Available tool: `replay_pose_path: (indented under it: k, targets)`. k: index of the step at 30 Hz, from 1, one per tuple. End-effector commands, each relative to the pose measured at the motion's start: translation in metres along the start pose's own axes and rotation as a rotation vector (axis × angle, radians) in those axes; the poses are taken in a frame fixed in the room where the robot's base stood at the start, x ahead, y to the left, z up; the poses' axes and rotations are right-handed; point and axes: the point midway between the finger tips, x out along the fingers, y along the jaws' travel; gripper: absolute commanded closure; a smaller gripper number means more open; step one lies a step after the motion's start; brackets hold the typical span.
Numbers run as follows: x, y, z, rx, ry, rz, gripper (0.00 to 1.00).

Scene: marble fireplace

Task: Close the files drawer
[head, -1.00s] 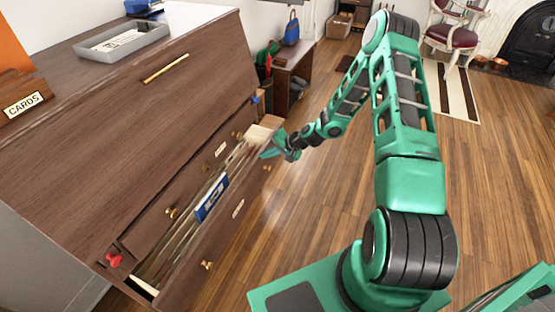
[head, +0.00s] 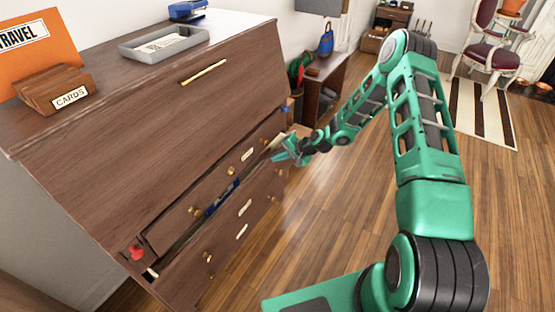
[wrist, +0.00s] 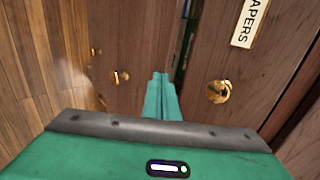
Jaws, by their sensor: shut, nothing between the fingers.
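The files drawer (head: 225,226) is in the dark wooden cabinet and stands partly open. A narrow gap along its top shows a blue folder (head: 222,196) and papers. My gripper (head: 284,153) is at the drawer's far right end, by its upper edge. In the wrist view my gripper's fingers (wrist: 160,88) are together and empty. They overlap the drawer front (wrist: 135,45), beside the dark gap; contact is hard to judge. The drawer's brass knob (wrist: 120,77) is to their left. The drawer labelled "PAPERS" (wrist: 250,20) is to their right, with its knob (wrist: 218,91).
A grey tray (head: 165,42), a card holder (head: 55,90) and a blue stapler (head: 187,10) sit on the cabinet top. A small side table (head: 325,75) with a blue bag stands beyond the cabinet. The wooden floor (head: 350,220) right of the cabinet is clear.

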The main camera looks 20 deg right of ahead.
Motion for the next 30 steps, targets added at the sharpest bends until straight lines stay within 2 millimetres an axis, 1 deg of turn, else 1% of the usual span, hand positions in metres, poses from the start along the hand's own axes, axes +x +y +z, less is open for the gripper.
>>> replay_pose_path:
  k: [8, 14, 15, 21, 24, 30]
  targets:
    - [-0.003, 0.004, 0.000, 0.000, -0.001, 0.001, 1.00]
    - [-0.019, 0.020, -0.002, -0.001, -0.004, 0.002, 1.00]
    - [-0.025, 0.022, -0.002, -0.003, -0.005, 0.002, 1.00]
    - [-0.069, 0.020, -0.003, -0.005, -0.003, 0.001, 1.00]
    - [-0.086, 0.019, -0.002, -0.007, -0.005, 0.001, 1.00]
    - [-0.110, 0.019, 0.000, -0.006, -0.008, 0.001, 1.00]
